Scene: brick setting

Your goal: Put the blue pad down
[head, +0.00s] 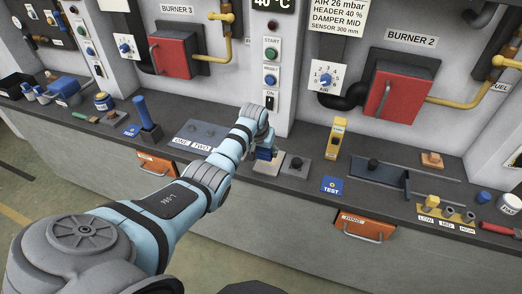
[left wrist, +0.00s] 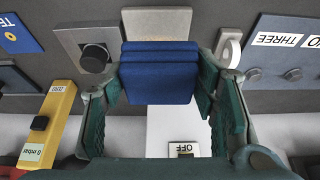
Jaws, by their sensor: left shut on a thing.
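My left gripper (head: 264,149) is shut on the blue pad (left wrist: 158,72), which also shows in the head view (head: 266,155). In the left wrist view the green-lined fingers stand on either side of the ridged pad. The pad is in front of a pale square plate (left wrist: 158,22) on the dark bench top; in the head view this plate (head: 266,168) lies just under the gripper. I cannot tell whether the pad touches it. My right gripper is not in view.
A grey plate with a black knob (head: 297,166) sits right beside the pale plate. A yellow gauge (head: 337,138) stands behind, and a blue TEST plate (head: 333,186) lies further right. Orange drawers (head: 363,226) show in the bench front. The wall with the START panel (head: 271,70) rises close behind.

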